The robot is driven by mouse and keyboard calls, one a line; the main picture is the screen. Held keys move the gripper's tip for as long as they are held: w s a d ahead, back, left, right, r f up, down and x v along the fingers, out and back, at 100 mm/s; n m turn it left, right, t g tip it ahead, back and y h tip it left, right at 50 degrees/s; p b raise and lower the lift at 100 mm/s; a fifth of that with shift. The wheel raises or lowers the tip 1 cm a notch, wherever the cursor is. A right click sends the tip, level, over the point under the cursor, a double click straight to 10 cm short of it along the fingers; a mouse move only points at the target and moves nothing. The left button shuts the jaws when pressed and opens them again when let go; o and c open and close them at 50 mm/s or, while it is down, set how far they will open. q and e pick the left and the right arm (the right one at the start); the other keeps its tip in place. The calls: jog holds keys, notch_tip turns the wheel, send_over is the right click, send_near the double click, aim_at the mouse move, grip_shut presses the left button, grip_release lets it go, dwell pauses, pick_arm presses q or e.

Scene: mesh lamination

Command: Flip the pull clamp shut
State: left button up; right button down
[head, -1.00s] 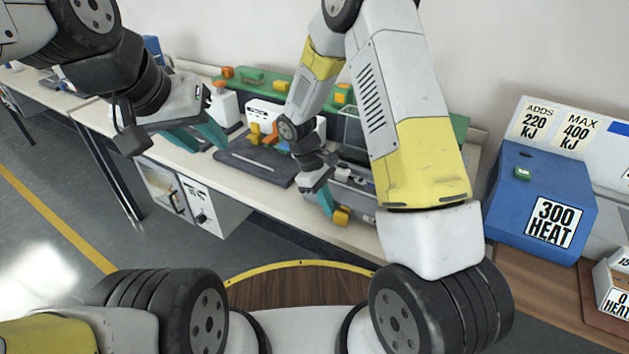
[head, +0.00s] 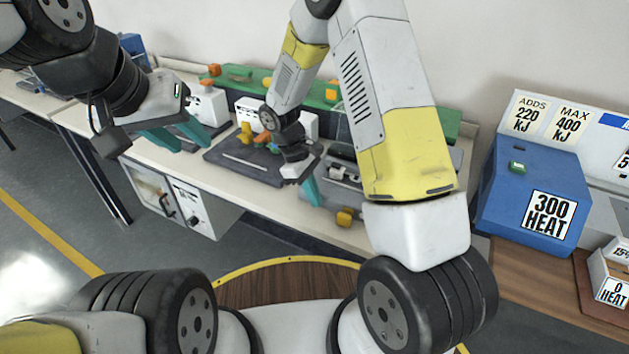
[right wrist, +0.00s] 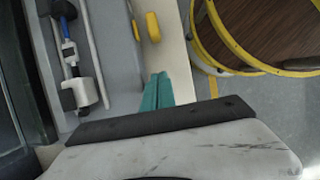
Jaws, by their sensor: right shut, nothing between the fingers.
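A grey metal fixture (head: 345,180) sits on the bench in the head view. In the right wrist view it shows a latch-like part with a white block (right wrist: 84,92) and a blue lever (right wrist: 64,8). This may be the pull clamp; its state is unclear. A yellow knob (head: 345,217) is at the fixture's front edge, also in the right wrist view (right wrist: 153,26). My right gripper (head: 313,193) is shut and empty, left of the yellow knob. Its teal fingertips (right wrist: 157,92) lie together. My left gripper (head: 178,137) is open and empty above the bench, further left.
A dark flat plate (head: 250,160) lies on the bench left of my right gripper. White machines with orange and yellow parts stand behind it. A blue heat box (head: 535,195) stands at the right. My right arm hides part of the fixture. The bench's front strip is clear.

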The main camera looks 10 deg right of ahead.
jog(key=v, duration=0.8)
jog(key=shift+r, duration=0.25)
